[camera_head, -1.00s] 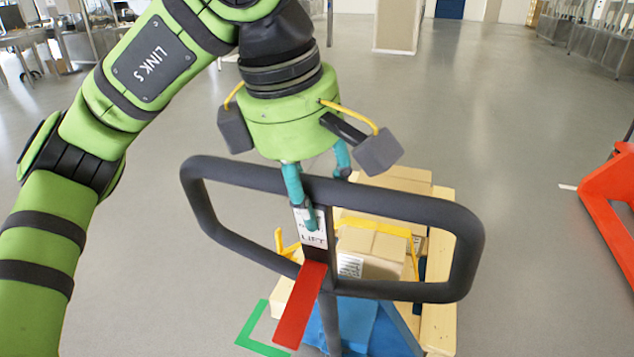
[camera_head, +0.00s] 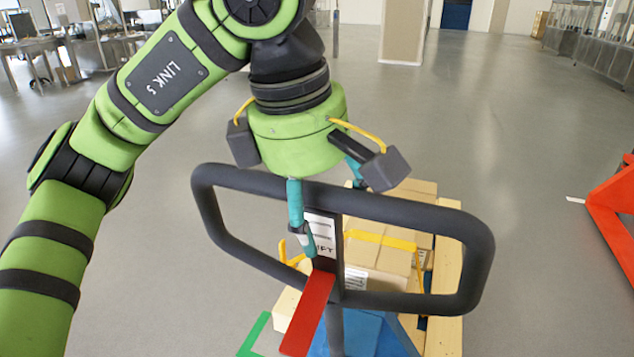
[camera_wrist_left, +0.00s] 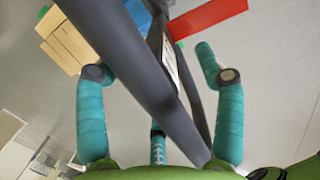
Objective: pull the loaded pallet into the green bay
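The black loop handle (camera_head: 470,250) of a blue pallet jack (camera_head: 357,335) stands in front of me. A red lever (camera_head: 308,312) and a "LIFT" label (camera_head: 322,235) are on it. Behind it lies the wooden pallet (camera_head: 447,315) with several cartons (camera_head: 378,255) and a yellow strap. My left gripper (camera_head: 327,212) is over the handle's top bar, one teal finger in front, another behind and partly hidden. In the left wrist view its fingers (camera_wrist_left: 150,60) are spread apart with the bar between them. A green floor corner (camera_head: 255,335) shows at lower left. My right gripper is not visible.
An orange-red frame (camera_head: 610,205) stands at the right edge. A pale pillar (camera_head: 404,30) stands further back, and tables (camera_head: 50,45) are at the back left. The grey floor (camera_head: 510,140) between them is clear.

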